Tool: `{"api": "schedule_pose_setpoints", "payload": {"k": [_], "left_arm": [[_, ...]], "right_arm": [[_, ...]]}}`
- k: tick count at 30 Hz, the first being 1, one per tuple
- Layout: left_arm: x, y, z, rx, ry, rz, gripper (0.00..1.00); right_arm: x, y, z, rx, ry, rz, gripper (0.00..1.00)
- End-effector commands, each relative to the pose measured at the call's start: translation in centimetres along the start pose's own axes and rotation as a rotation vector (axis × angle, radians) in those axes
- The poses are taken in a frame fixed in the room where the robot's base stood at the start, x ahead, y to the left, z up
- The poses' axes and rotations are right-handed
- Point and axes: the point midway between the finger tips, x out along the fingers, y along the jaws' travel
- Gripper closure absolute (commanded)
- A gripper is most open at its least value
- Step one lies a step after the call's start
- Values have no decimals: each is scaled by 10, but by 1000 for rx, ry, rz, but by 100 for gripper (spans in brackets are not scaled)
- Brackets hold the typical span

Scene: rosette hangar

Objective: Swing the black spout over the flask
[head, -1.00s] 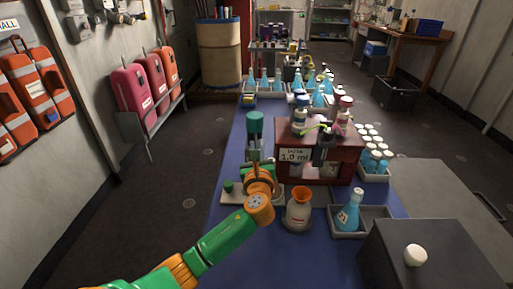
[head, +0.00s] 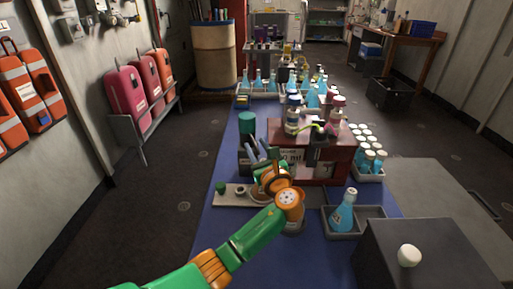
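The black spout (head: 319,139) sits at the front of the dark red dispenser box (head: 338,166), to the right of its partly covered label. My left gripper (head: 262,150) is just left of the box, its grey-blue fingers apart and pointing away from me, with nothing seen between them. It is apart from the spout. My orange wrist hides most of the pale flask; only its lower part (head: 293,229) shows, on the blue mat in front of the box. My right gripper is not in view.
A blue-filled flask (head: 343,212) stands in a grey tray (head: 371,213) at right. A dark grey box (head: 425,255) with a white knob is nearer. White-capped bottles (head: 366,146) stand right of the dispenser. A green-topped post (head: 247,124) rises beside my gripper.

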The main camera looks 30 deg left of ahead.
Motion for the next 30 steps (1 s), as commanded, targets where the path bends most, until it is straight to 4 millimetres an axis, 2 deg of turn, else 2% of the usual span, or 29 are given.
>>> {"api": "schedule_pose_setpoints", "payload": {"k": [8,15,19,30], "left_arm": [[-3,0,0,0,-1,-2,58],[-52,-1,0,-1,3,-3,58],[-68,0,0,0,2,-2,58],[-71,0,0,0,0,-1,58]], "right_arm": [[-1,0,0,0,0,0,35],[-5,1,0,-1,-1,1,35],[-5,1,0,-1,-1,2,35],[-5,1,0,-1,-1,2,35]]}}
